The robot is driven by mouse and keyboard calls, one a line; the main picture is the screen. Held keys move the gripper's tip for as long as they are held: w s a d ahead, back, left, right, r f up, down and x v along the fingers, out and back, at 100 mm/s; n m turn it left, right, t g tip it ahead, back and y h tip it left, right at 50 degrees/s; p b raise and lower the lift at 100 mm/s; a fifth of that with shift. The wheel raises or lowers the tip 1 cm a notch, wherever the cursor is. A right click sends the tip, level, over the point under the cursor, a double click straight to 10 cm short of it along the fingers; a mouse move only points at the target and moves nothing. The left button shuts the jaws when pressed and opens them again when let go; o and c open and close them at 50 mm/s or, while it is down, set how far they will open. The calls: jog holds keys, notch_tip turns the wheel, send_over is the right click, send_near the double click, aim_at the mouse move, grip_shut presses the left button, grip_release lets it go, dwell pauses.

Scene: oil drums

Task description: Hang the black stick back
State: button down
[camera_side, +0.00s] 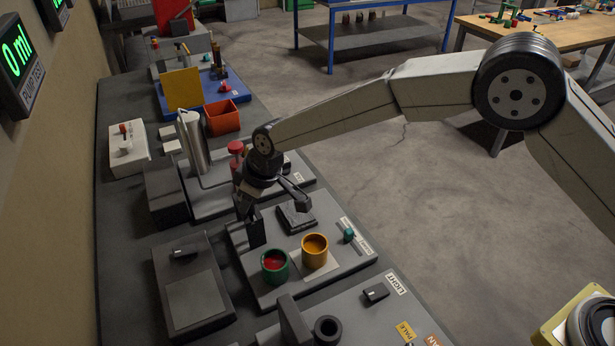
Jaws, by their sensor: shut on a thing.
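My gripper (247,208) points down over the left rear part of the grey station that holds two pots. It is shut on a dark upright piece, which I take to be the black stick (257,230). Its upper part is hidden by my gripper. I cannot tell whether its lower end touches the station or hangs just above it. No hanger for the stick can be made out clearly.
A green pot (275,266) with red contents and a yellow-orange pot (315,251) stand just in front. A dark square block (297,217) lies right of my gripper. A metal cylinder (193,143), a red-topped part (236,155) and an orange bin (222,117) stand behind.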

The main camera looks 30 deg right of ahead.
jog(key=shift+f, duration=0.1)
jog(key=shift+c, duration=2.4)
grip_release()
jog(key=v, duration=1.2)
jog(key=shift+d, duration=0.1)
jog(key=s+d+f+m+h, duration=0.1)
jog(key=s+d+f+m, duration=0.15)
jog(key=s+d, duration=0.65)
jog(key=s+d+f+m+h, duration=0.2)
jog(key=s+d+m, duration=0.2)
jog(key=d, duration=1.2)
jog(key=s+d+f+m, duration=0.2)
jog(key=s+d, duration=0.3)
jog(key=s, duration=0.3)
jog(key=shift+s+d+g, duration=0.25)
jog(key=shift+s+g, duration=0.05)
